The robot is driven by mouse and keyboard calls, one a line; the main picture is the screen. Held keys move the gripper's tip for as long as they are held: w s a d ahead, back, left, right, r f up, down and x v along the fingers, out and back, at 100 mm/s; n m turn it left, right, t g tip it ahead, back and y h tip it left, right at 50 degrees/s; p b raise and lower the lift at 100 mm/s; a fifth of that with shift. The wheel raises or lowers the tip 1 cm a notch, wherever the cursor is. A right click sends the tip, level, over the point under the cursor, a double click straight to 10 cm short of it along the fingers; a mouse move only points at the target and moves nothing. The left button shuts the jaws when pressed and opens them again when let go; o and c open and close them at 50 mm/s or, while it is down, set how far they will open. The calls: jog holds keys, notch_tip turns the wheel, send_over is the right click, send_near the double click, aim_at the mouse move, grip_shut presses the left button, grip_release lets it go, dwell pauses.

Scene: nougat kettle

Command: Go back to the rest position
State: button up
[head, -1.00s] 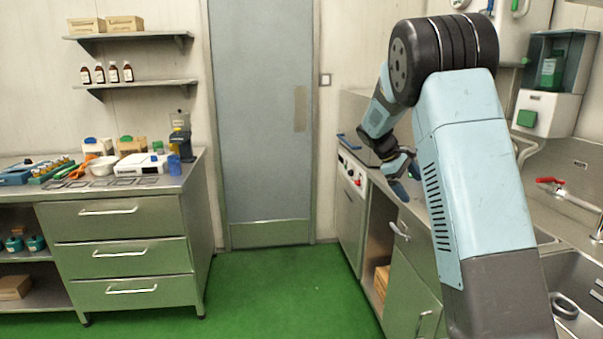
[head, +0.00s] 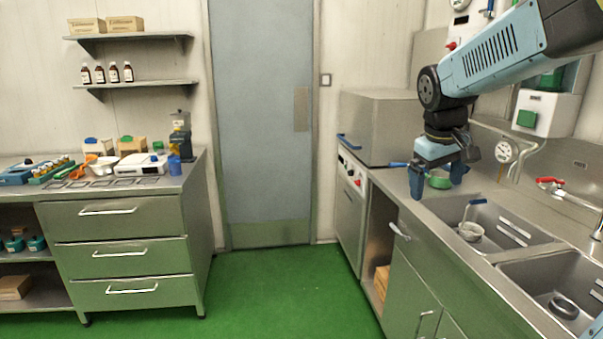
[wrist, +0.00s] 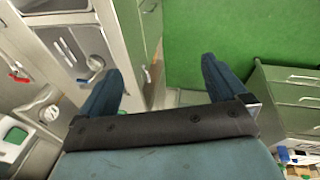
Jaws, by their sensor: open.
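My gripper (head: 437,182) is open in the head view, its two blue fingers pointing down above the front edge of the right-hand counter (head: 430,203). Behind the fingers is a small green round thing (head: 439,180), partly hidden by them. In the wrist view my gripper (wrist: 160,88) shows two spread fingers with nothing between them. Beyond the fingers are the counter front and the green floor.
Two sink basins (head: 490,225) lie right of my gripper, one holding a small blue-handled pan (head: 470,230). A steel box-shaped unit (head: 380,125) stands behind left. The left counter (head: 190,180) bears several items. The green floor (head: 270,290) between is clear.

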jog(key=s+a+m+t+y, duration=0.1)
jog(key=s+a, duration=0.1)
jog(key=s, duration=0.6)
jog(key=s+a+f+m+t+y, duration=0.1)
jog(key=s+a+m, duration=0.1)
jog(key=s, duration=0.6)
jog(key=shift+s+a+f+t, duration=0.25)
jog(key=shift+s+a+t, duration=0.15)
jog(key=shift+a, duration=0.15)
jog(key=shift+s+a+f, duration=0.1)
jog(key=shift+s+f, duration=0.1)
jog(key=shift+s, duration=0.05)
